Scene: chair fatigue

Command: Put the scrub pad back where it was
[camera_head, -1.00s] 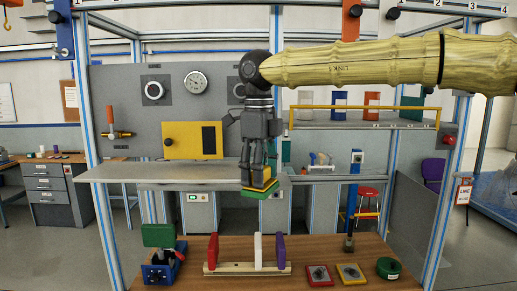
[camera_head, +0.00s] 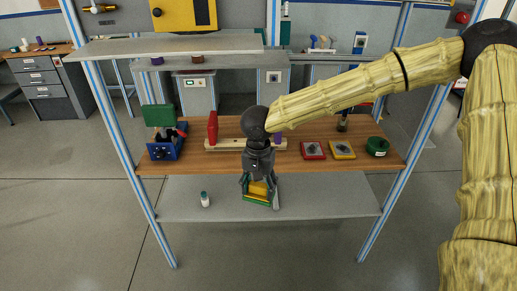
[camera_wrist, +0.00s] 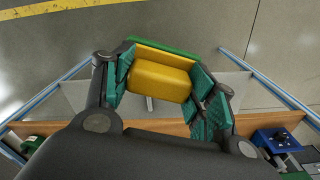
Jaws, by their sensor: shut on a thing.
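The scrub pad (camera_head: 257,198) is a yellow block with a green layer. My gripper (camera_head: 258,185) is shut on it and points down in front of the wooden tabletop's front edge. In the head view the pad shows against the grey lower shelf (camera_head: 330,198); I cannot tell whether it touches the shelf. In the wrist view the yellow pad (camera_wrist: 160,82) sits between the green-padded fingers of my gripper (camera_wrist: 164,76), with its green layer (camera_wrist: 165,49) along the far edge.
A small white bottle (camera_head: 205,200) stands on the lower shelf, left of the pad. On the wooden tabletop (camera_head: 225,160) are a blue vise (camera_head: 163,150), a rack with a red block (camera_head: 213,127), red and yellow trays (camera_head: 313,150) and a green roll (camera_head: 377,146). Lower shelf's right is clear.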

